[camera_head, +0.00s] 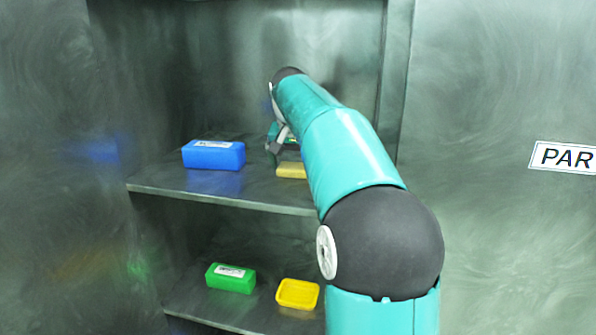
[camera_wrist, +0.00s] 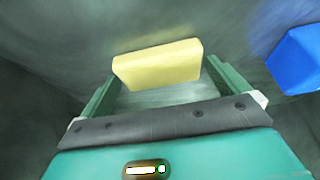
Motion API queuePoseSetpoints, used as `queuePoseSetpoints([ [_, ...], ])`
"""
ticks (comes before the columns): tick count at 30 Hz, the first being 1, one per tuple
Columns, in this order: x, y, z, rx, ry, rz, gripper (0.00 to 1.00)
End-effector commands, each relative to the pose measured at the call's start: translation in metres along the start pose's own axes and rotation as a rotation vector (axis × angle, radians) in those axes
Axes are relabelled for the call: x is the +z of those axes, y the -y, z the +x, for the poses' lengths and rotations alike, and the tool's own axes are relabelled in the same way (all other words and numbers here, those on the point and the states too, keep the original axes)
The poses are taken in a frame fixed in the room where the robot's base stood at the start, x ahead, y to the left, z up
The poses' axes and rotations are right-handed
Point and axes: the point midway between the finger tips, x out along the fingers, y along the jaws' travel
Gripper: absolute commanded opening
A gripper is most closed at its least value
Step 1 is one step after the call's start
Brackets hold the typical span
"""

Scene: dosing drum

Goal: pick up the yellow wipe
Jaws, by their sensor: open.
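The yellow wipe (camera_head: 291,170) is a pale yellow block on the upper shelf, its right part hidden behind my arm. In the wrist view the yellow wipe (camera_wrist: 158,65) lies ahead of and between the lines of my two green fingers. My gripper (camera_head: 282,142) is just above and behind it in the head view, partly hidden by my arm. In the wrist view my gripper (camera_wrist: 160,80) is open, with a finger on each side of the block. I cannot tell whether either finger touches it.
A blue box (camera_head: 214,155) stands left of the wipe on the upper shelf (camera_head: 230,192); it also shows at right in the wrist view (camera_wrist: 300,62). A green box (camera_head: 231,278) and a yellow tray-like piece (camera_head: 297,294) lie on the lower shelf. Cabinet walls enclose both sides.

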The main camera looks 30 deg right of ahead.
Motion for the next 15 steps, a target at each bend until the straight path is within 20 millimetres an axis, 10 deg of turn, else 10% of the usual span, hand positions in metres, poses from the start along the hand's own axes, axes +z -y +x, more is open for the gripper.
queuePoseSetpoints([
  [8,-0.0002,-0.0002,0.0036,0.0,-0.001,0.001,0.98],
  [12,-0.0002,-0.0002,0.0034,0.0,-0.001,0.001,0.71],
  [15,-0.0001,-0.0002,0.0034,0.0,-0.001,0.001,0.69],
])
